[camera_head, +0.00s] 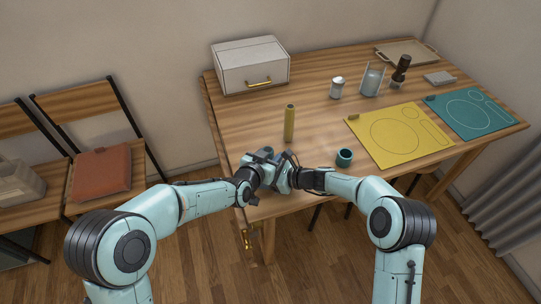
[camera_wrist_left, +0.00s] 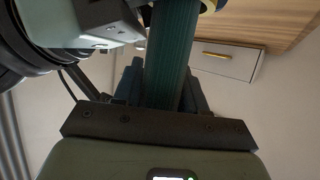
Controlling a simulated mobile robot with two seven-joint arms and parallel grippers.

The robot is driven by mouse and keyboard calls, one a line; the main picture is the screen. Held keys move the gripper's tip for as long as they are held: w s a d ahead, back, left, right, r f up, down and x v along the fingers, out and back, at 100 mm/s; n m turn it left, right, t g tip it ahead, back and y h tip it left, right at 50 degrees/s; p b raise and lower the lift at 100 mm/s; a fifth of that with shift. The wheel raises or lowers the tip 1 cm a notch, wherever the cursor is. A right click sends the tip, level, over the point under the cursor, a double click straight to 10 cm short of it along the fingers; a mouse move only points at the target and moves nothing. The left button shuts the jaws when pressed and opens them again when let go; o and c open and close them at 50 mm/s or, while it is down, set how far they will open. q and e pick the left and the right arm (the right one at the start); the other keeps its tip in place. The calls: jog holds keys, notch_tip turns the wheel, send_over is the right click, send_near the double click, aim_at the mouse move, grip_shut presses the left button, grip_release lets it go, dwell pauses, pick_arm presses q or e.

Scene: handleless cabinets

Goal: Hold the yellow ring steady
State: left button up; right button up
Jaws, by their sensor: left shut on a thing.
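My left gripper (camera_head: 264,168) is over the table's front left part, close against my right gripper (camera_head: 284,176). In the left wrist view, the dark fingers of my left gripper (camera_wrist_left: 165,88) are shut on a long, ribbed teal roll (camera_wrist_left: 173,50). A small curved yellow piece, apparently the yellow ring (camera_wrist_left: 212,5), shows at the top edge beside the roll, mostly cut off. I cannot tell whether it is around the roll. My right gripper's body is at the upper left there; its fingers are not clear. In the head view the grippers hide the ring.
Yellow (camera_head: 425,145) and teal (camera_head: 490,122) mats lie further right. A white drawer box (camera_head: 250,63) stands at the back left. The table's front edge is close.

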pick_arm(q)
jog(key=shift+r, duration=3.7)
pick_arm(e)
jog(key=o, duration=1.1)
jog(key=v, duration=1.2)
